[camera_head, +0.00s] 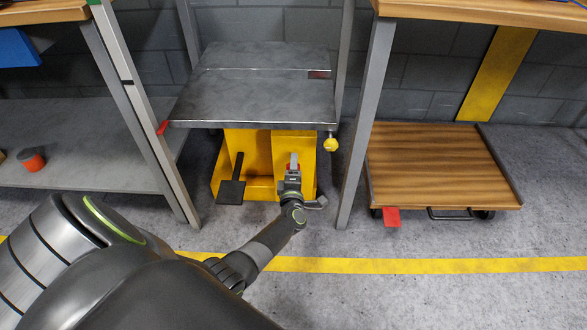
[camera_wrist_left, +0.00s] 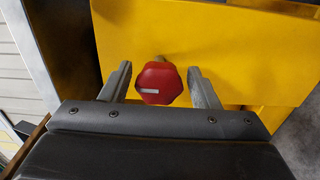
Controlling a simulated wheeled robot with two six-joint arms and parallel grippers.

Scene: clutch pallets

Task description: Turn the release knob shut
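The release knob (camera_wrist_left: 158,84) is a red, many-sided knob on a short stem in front of the yellow housing (camera_wrist_left: 215,45). A pale line on its face lies about level in the left wrist view. My left gripper (camera_wrist_left: 160,69) is open, with one finger on each side of the knob and a visible gap on both sides. My right gripper is not in view.
A grey metal table top (camera_head: 250,98) overhangs the yellow base. A black pedal (camera_head: 231,190) stands to the left, and a yellow knob (camera_head: 331,144) is at the table's right. Grey posts flank the base. A wooden-topped cart (camera_head: 440,165) stands at the right.

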